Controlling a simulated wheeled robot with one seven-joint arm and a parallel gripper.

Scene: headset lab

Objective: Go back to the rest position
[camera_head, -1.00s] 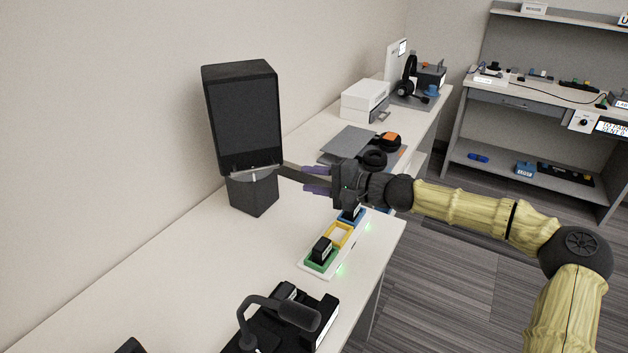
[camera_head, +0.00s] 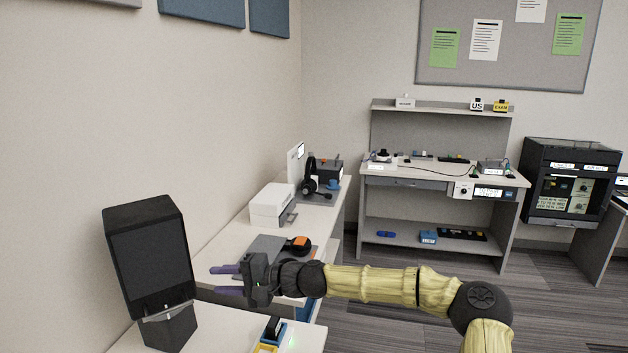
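My gripper (camera_head: 228,281) is at the end of my yellow arm, which reaches in from the lower right. Its two purple fingers point left and stand apart with nothing seen between them. It is above the near table (camera_head: 312,338), to the right of the black box-like device (camera_head: 150,262) on its dark stand. A blue holder (camera_head: 272,335) with a black item in it shows below the gripper, cut by the picture's lower edge.
Behind the gripper a table carries a white printer-like box (camera_head: 272,206), a headset (camera_head: 312,178) and an orange-topped black item (camera_head: 299,244). A workbench (camera_head: 440,185) and a black cabinet (camera_head: 568,180) stand at the back. Dark floor is open on the right.

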